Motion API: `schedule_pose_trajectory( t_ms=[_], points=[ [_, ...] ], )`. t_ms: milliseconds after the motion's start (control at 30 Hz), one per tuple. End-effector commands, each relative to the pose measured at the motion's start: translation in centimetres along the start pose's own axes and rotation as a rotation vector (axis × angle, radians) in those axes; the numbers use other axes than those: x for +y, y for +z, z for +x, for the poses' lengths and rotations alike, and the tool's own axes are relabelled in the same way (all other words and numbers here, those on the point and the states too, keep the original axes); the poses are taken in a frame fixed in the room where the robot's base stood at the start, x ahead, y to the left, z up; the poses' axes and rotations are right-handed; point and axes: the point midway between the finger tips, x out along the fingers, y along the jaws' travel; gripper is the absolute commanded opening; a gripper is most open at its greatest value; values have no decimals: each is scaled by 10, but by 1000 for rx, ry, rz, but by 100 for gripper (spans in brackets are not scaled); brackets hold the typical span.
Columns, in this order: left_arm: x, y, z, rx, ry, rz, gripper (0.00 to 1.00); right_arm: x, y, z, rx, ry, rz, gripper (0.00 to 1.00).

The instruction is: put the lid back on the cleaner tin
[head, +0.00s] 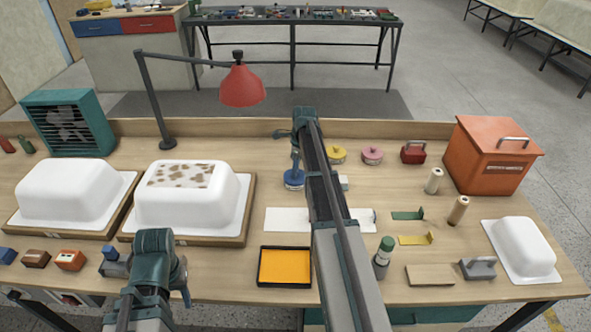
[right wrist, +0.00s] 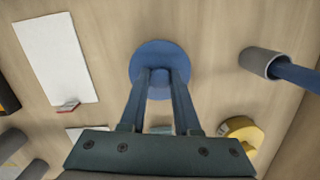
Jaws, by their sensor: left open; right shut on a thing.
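My right gripper (head: 295,166) is shut on the knob of a round blue lid (head: 294,179). The lid also shows in the right wrist view (right wrist: 160,58), level, with both fingers (right wrist: 160,86) at its middle. A pale edge shows below the lid in the head view; I cannot tell whether it rests on a tin. A yellow-lidded tin (head: 336,155) and a pink-lidded tin (head: 372,155) stand to its right; the yellow one also shows in the right wrist view (right wrist: 242,132). My left gripper (head: 186,297) is open, low at the front left, its fingertips mostly hidden.
A red lamp (head: 243,84) stands back left. Two white tub shells (head: 66,190) sit on wooden boards at left. A white sheet (head: 285,220) and an orange tray (head: 285,267) lie in front of the lid. An orange box (head: 489,160) stands at right. My right arm covers the middle.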

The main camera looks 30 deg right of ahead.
Motion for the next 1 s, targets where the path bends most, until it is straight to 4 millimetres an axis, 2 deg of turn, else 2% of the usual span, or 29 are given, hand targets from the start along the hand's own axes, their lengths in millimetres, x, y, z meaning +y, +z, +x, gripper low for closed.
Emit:
schedule_pose_trajectory(
  t_ms=[833,867,1000],
  points=[
    [0,0,2,0,0,0,50,0,0,2,0,0,0,0],
    [0,0,2,0,0,0,50,0,0,2,0,0,0,32],
    [0,0,2,0,0,0,50,0,0,2,0,0,0,58]
  ],
)
